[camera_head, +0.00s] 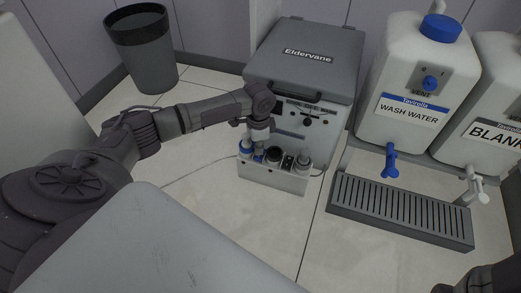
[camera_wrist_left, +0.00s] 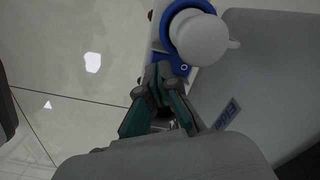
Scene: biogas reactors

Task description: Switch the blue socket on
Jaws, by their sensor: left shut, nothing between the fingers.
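A white socket box (camera_head: 272,178) stands on the floor in front of the grey Eldervane unit. At its left end is the blue-ringed socket (camera_head: 245,148), with a pale plug or cap on it. A small blue switch (camera_head: 258,158) sits just right of it. In the left wrist view the blue socket (camera_wrist_left: 168,14) is largely covered by the pale round piece, and a blue part with a small ring mark (camera_wrist_left: 184,68) lies by my fingertips. My left gripper (camera_head: 261,140) is shut and empty, pointing down just over the box; it also shows in the wrist view (camera_wrist_left: 160,76). Contact is unclear.
The Eldervane unit (camera_head: 305,65) stands right behind the box. A wash water tank (camera_head: 405,85) with a blue tap (camera_head: 391,160) and a slotted drain tray (camera_head: 400,208) are to the right. A dark bin (camera_head: 145,50) stands back left. Floor left of the box is clear.

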